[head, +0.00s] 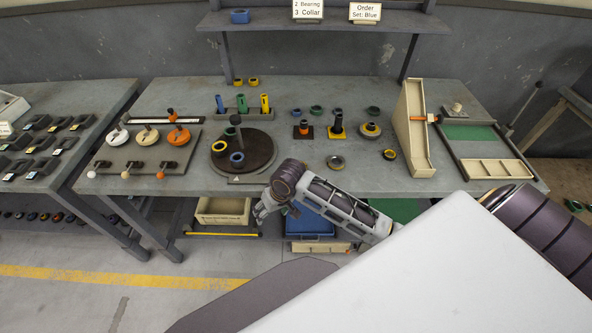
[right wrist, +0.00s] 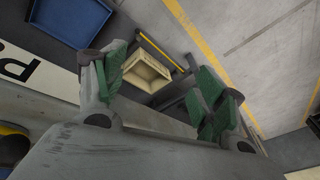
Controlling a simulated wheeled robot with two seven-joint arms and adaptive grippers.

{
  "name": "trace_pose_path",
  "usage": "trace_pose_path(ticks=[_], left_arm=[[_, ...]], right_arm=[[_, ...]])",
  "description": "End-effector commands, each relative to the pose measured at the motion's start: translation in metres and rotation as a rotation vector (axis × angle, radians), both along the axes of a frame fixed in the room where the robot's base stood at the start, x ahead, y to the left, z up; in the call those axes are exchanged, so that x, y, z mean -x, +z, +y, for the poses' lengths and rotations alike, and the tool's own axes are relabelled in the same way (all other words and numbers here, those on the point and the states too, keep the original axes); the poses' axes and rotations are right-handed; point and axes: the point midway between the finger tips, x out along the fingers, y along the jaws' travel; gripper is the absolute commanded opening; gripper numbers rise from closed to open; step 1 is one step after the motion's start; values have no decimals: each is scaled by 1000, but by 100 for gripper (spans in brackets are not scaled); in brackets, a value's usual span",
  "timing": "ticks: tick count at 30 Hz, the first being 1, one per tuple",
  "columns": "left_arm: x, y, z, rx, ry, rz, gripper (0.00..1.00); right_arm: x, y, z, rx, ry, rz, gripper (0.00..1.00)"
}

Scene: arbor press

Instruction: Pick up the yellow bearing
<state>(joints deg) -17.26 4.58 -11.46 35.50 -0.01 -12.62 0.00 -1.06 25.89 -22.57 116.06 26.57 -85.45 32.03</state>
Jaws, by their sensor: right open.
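Several yellow rings that could be the yellow bearing show in the head view. A yellow ring (head: 219,146) lies on the dark round plate (head: 262,160), left of its post. Two small yellow-and-dark rings (head: 245,81) sit at the back of the table. Another yellow-and-dark ring (head: 389,154) lies near the beige upright tray. I cannot tell which is the bearing. My right gripper (head: 264,207) is at the table's front edge, below the round plate, apart from all rings. In the right wrist view, its green-padded fingers (right wrist: 165,82) are spread, with nothing between them. My left gripper is out of view.
Green, blue and yellow posts (head: 242,103) stand behind the round plate. A board with levers and discs (head: 150,150) is to its left. The beige upright tray (head: 400,140) stands on the right. A beige bin (head: 222,210) and blue bin (head: 311,222) are below the table.

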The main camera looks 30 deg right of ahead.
Motion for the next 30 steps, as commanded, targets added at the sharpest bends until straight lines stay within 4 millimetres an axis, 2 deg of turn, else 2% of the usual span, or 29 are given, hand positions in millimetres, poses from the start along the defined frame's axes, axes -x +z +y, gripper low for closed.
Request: trace_pose_path(ticks=[6,14,20,30], left_arm=[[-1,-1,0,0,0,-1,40],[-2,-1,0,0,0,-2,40],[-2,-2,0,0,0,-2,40],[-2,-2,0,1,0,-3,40]], right_arm=[[-10,26,-2,-1,-32,29,71],[-20,47,-11,8,-93,76,71],[-32,62,-26,23,-166,116,71],[-54,90,-64,52,-334,182,71]])
